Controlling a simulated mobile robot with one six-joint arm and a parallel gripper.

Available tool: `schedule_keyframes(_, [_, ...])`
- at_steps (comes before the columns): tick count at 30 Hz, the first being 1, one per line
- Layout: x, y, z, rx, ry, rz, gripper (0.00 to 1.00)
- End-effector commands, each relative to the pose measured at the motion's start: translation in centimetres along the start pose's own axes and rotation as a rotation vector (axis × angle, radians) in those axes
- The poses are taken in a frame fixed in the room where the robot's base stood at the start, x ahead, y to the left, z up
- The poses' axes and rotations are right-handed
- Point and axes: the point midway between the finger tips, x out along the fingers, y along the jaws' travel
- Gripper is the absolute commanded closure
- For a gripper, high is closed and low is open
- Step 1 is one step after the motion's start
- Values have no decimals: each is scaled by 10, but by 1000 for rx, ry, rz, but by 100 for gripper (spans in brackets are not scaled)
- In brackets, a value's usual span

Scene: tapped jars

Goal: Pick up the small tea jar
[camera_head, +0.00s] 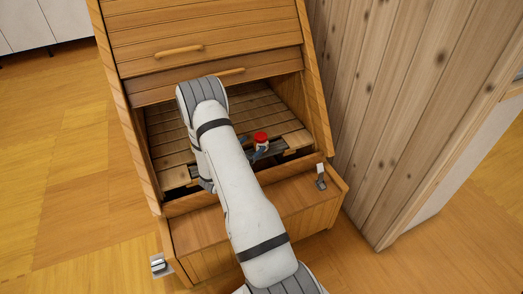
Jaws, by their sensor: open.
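A small jar with a red lid (261,137) and a pale body stands on the slatted wooden shelf inside the open cabinet. My gripper (264,150) is open at the jar, with dark fingers low around or beside its body. I cannot tell whether the fingers touch it. My white arm crosses the middle of the view and hides part of the shelf and the gripper's base.
The wooden cabinet (196,50) has a raised slatted front with handles above the opening. A box-like lower part (305,222) juts out below. A small white-and-grey piece (321,176) is at its right. A plank wall (390,100) stands close on the right.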

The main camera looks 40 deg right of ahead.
Motion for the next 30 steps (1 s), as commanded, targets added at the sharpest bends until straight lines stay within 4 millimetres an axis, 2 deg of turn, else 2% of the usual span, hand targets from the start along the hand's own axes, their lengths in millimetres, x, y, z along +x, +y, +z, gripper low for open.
schedule_keyframes(1, [1,1,-9,-9,-2,12,29])
schedule_keyframes(4, [7,3,-13,-14,-6,24,29])
schedule_keyframes(14, [38,1,-12,-13,-6,25,29])
schedule_keyframes(22, [76,-2,-10,-13,-6,25,29])
schedule_keyframes(29, [78,-1,-8,-15,-5,27,29])
schedule_keyframes(30, [78,-1,-8,-15,-5,27,31])
